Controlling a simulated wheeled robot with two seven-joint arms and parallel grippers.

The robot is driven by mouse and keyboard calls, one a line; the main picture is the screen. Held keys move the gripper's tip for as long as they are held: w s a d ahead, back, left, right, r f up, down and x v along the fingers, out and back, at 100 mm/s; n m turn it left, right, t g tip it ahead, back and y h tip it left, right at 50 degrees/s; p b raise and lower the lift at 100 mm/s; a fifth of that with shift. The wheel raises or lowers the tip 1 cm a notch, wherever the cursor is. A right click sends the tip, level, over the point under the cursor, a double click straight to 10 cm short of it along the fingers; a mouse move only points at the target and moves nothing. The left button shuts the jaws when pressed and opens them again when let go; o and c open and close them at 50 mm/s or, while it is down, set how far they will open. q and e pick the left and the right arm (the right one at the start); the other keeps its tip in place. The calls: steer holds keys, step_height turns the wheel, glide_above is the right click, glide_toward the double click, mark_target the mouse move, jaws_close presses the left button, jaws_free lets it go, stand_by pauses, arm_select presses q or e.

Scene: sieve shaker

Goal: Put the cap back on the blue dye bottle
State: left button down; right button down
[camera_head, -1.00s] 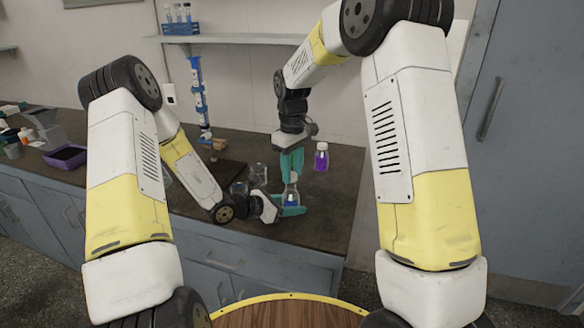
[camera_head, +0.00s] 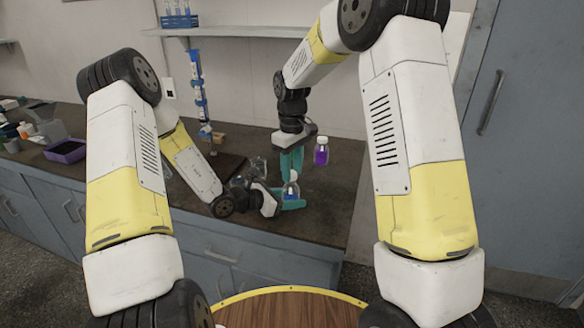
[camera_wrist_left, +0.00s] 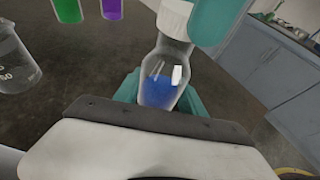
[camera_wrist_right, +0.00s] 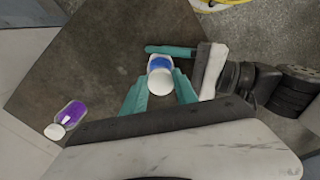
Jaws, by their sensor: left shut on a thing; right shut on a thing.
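The blue dye bottle (camera_head: 291,190) is a clear, narrow-necked bottle with blue liquid inside, standing upright. My left gripper (camera_head: 292,203) is shut around its lower body from the side; the bottle also shows in the left wrist view (camera_wrist_left: 164,75). The white cap (camera_wrist_left: 175,14) is at the top of the bottle's neck, in line with it. My right gripper (camera_head: 292,164) points down from above and is shut on the cap, which shows between its fingertips in the right wrist view (camera_wrist_right: 161,80). I cannot tell whether the cap is fully seated.
A white-capped purple bottle (camera_head: 321,152) stands right of and behind the grippers. A glass beaker (camera_wrist_left: 14,60) and a green container (camera_wrist_left: 68,9) are near my left gripper. A purple tray (camera_head: 66,152) lies far left.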

steer(key=shift+f, duration=0.55)
stand_by(0.4)
